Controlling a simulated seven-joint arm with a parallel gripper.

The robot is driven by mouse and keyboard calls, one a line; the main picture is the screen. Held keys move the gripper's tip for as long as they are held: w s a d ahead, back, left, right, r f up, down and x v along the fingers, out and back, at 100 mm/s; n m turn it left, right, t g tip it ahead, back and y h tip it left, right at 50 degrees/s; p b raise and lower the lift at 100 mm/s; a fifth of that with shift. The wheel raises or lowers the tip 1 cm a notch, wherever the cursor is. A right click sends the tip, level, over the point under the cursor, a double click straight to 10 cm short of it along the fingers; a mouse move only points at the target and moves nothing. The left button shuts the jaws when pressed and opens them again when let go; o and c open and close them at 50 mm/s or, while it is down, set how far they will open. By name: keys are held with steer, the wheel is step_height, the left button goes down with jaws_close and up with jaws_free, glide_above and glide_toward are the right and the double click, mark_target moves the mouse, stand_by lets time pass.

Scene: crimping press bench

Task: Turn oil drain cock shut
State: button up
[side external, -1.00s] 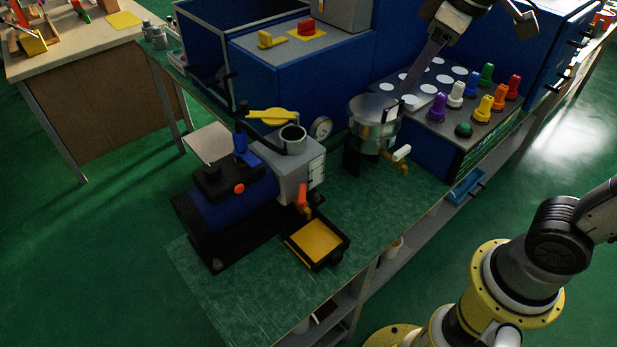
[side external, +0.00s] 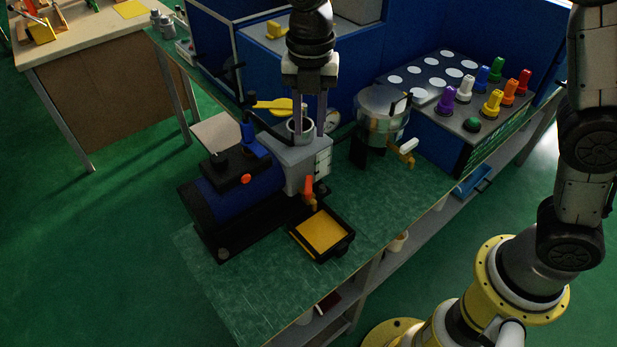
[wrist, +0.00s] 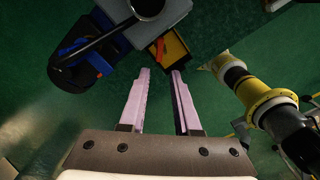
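The oil drain cock, with a red-orange lever (side external: 309,187), sits low on the front of the grey block of the blue pump unit (side external: 305,160). Its lever stands roughly upright in the side view, above a black drip tray (side external: 343,245) with a yellow inside. Whether the cock is open or shut I cannot tell. My gripper (side external: 310,132) points down, open and empty, appearing above the grey block in the side view. In the wrist view the two pale fingers of my gripper (wrist: 160,72) are apart, with the lever (wrist: 158,48) and tray (wrist: 177,45) beyond their tips.
A gauge (side external: 332,120) and a clear-topped vessel (side external: 383,110) with a white-handled valve (side external: 408,146) stand to the right. A panel with coloured knobs (side external: 462,90) is behind. Bench is clear in front of the tray.

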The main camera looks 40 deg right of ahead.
mark_target(309, 184)
steer(key=f, duration=1.4)
steer(key=shift+s+a+f, duration=0.1)
steer(key=shift+a, duration=0.1)
steer(key=shift+c, duration=0.2)
jaws_close()
